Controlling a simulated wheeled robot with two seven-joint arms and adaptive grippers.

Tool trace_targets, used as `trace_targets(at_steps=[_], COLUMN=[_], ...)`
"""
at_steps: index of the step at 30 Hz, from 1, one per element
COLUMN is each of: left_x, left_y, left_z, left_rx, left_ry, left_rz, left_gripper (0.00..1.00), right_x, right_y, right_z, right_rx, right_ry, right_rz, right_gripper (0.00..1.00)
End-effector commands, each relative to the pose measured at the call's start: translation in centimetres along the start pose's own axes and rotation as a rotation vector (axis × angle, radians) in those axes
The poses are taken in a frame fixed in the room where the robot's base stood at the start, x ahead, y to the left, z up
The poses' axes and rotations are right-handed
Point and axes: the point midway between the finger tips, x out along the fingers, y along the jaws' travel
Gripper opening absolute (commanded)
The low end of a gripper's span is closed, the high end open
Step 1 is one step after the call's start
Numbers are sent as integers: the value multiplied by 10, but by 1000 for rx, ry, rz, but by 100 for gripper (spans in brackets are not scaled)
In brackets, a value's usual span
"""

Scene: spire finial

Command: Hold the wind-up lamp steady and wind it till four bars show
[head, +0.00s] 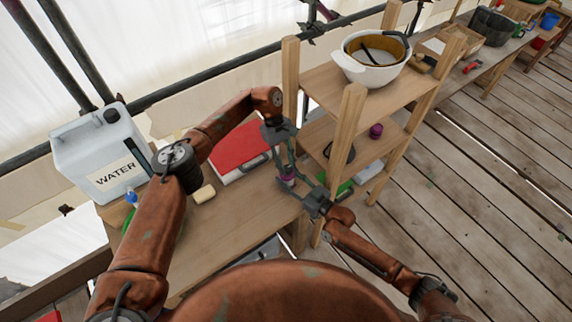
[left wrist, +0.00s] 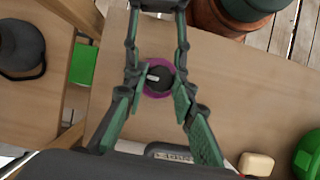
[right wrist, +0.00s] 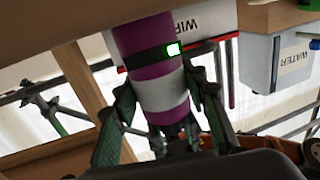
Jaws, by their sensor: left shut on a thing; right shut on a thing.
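The wind-up lamp (head: 288,182) is a small purple cylinder upright over the workbench, mostly hidden by my grippers in the head view. The right wrist view shows its purple body (right wrist: 145,38) with a white band and a dark band carrying a small lit green display (right wrist: 173,49); its bars are too small to count. My left gripper (left wrist: 158,76) comes from above and is shut on the lamp's dark round top, which has a white mark and a purple rim around it. My right gripper (right wrist: 163,95) is shut on the lamp's body from the side.
A wooden shelf (head: 350,115) with a white pot (head: 368,72) stands right beside the bench. A red-lidded case (head: 240,148), a pale yellow block (head: 204,194) and a white WATER container (head: 98,150) are on the bench (head: 225,235). The bench front is mostly clear.

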Motion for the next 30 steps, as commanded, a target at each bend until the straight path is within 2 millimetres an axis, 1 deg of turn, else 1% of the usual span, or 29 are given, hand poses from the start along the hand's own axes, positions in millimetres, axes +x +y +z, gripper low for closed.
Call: trace_targets(at_steps=[6, 15, 22, 30], left_x=[0, 0, 0, 0], left_y=[2, 2, 2, 2], left_z=[-1, -1, -2, -2], left_rx=[175, 363, 441, 469], left_ry=[6, 5, 7, 5], left_rz=[-75, -152, -184, -195], left_gripper=[0, 0, 0, 0], right_x=[0, 0, 0, 0], right_y=[0, -1, -1, -1], right_z=[0, 0, 0, 0], right_rx=[0, 0, 1, 1], right_ry=[0, 0, 0, 0], right_rz=[0, -1, -1, -1], right_gripper=[11, 11, 11, 11])
